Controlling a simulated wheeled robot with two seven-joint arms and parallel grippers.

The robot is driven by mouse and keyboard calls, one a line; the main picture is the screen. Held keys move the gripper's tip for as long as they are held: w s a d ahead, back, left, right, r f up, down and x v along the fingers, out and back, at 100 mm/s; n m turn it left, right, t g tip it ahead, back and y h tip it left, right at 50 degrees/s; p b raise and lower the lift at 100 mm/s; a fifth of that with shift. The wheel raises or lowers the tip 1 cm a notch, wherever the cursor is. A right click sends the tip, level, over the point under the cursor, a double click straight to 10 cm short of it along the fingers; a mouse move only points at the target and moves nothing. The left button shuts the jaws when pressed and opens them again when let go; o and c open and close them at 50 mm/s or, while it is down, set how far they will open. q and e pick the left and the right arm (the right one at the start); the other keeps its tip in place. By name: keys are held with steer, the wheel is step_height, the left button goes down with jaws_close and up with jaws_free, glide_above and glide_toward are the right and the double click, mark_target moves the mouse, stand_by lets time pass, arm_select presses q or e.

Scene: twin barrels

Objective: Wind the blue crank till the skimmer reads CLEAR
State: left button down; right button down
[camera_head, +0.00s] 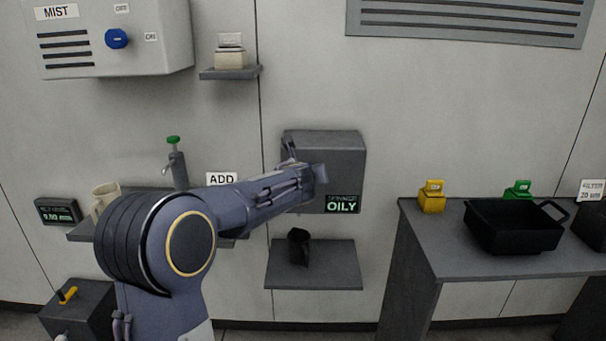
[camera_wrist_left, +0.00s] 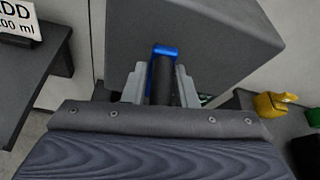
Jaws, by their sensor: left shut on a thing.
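The skimmer is a grey box (camera_head: 330,155) on the wall, and its display (camera_head: 342,204) reads OILY in green. In the left wrist view the skimmer box (camera_wrist_left: 195,35) fills the top middle. The blue crank (camera_wrist_left: 165,51) shows there with a dark grip (camera_wrist_left: 162,82) between my left gripper's fingers (camera_wrist_left: 160,85). My left gripper (camera_head: 318,180) is shut on the crank at the front of the box in the head view, where my arm hides the crank. My right gripper is in neither view.
A dark cup (camera_head: 299,246) stands on a shelf (camera_head: 320,277) below the skimmer. A table (camera_head: 420,240) at right holds a black tray (camera_head: 512,229) and yellow (camera_head: 432,198) and green (camera_head: 519,190) blocks. A shelf with a pump bottle (camera_head: 178,168) and mug lies left, partly behind my arm.

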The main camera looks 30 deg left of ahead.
arm_select(q)
steer(key=shift+w+d+m+g+y+p, duration=0.15)
steer(key=shift+w+d+m+y+p, duration=0.2)
steer(key=shift+d+m+p, duration=0.3)
steer(key=shift+w+d+m+g+y+p, duration=0.15)
steer(key=shift+w+d+m+y+p, duration=0.15)
steer(key=shift+d+m+p, duration=0.3)
steer(key=shift+w+d+f+m+g+y+p, duration=0.2)
steer(key=shift+d+f+m+g+y+p, duration=0.3)
steer(key=shift+m+p, duration=0.45)
steer(key=shift+w+d+f+m+y+p, duration=0.2)
steer(key=shift+d+f+m+y+p, duration=0.15)
steer(key=shift+m+p, duration=0.45)
stand_by(3.8)
steer(key=c, duration=1.6)
jaws_free()
steer(key=shift+o, duration=1.4)
steer(key=shift+w, duration=0.1)
steer(key=shift+a+r, duration=0.2)
steer(key=shift+r, duration=0.1)
